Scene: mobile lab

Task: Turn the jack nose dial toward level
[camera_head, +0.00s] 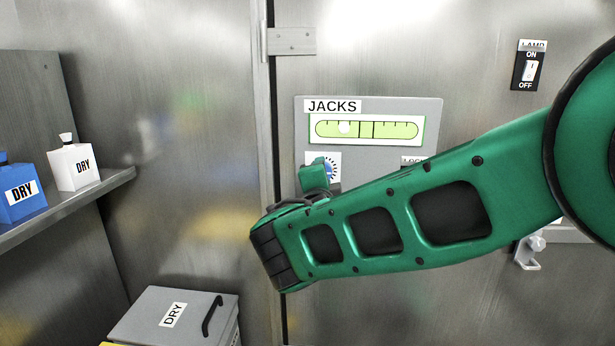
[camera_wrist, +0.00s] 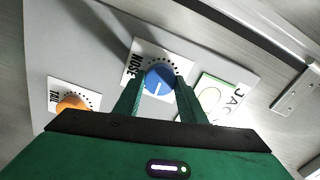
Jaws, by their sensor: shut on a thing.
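The JACKS panel (camera_head: 302,140) is a grey plate on the metal wall. Its level (camera_head: 366,129) is a green vial with the pale bubble left of the centre marks. The blue nose dial (camera_wrist: 158,80) sits on a white label marked NOSE, with a ring of dots and a white pointer line. My gripper (camera_wrist: 160,86) has its two green fingers on either side of the blue dial, shut on it. In the head view my arm hides most of the dials. The orange tail dial (camera_wrist: 73,103) is at the left in the wrist view.
A lamp switch (camera_head: 529,68) is on the wall at the upper right. A grey DRY box (camera_head: 190,310) with a black handle stands below.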

